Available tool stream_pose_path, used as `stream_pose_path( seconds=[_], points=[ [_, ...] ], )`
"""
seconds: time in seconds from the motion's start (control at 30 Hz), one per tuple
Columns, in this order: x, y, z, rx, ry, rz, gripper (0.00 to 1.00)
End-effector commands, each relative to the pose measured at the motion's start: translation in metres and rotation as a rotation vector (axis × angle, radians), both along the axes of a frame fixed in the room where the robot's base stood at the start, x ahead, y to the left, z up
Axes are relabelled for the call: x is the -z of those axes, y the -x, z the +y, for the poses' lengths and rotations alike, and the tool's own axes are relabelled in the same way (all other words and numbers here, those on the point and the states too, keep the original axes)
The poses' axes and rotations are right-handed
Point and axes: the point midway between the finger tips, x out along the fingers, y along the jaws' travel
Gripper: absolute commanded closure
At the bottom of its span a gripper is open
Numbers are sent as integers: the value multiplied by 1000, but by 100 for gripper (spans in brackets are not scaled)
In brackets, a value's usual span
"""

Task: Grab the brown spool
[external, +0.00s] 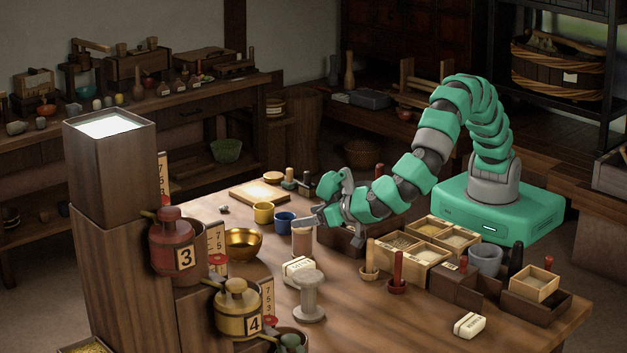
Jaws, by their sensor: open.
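My gripper (318,226) is open over the middle of the table, its fingers pointing left. A brownish upright cylinder (303,243) stands just under and beside the fingertips; its top is partly hidden by them. It may be the brown spool, but I cannot tell for sure. Whether the fingers touch it is also unclear. A pale grey-brown spool-shaped piece (309,296) with wide ends stands upright nearer the front, apart from my gripper.
A white labelled block (298,270) lies between the two pieces. A brass bowl (243,243), a blue cup (285,221) and a yellow cup (263,212) stand to the left. Divided boxes (412,257) stand right. A stepped wooden tower (110,230) rises at left.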

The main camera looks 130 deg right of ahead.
Motion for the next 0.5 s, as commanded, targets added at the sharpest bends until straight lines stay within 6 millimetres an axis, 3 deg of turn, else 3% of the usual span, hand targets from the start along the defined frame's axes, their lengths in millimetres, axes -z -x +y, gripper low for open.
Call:
stream_pose_path(
  seconds=[0.17,0.3,0.5],
  points=[
    [17,0,-1,1,1,1,26],
    [41,0,-1,1,0,1,26],
    [46,-6,-20,0,-2,-3,26]
  ],
)
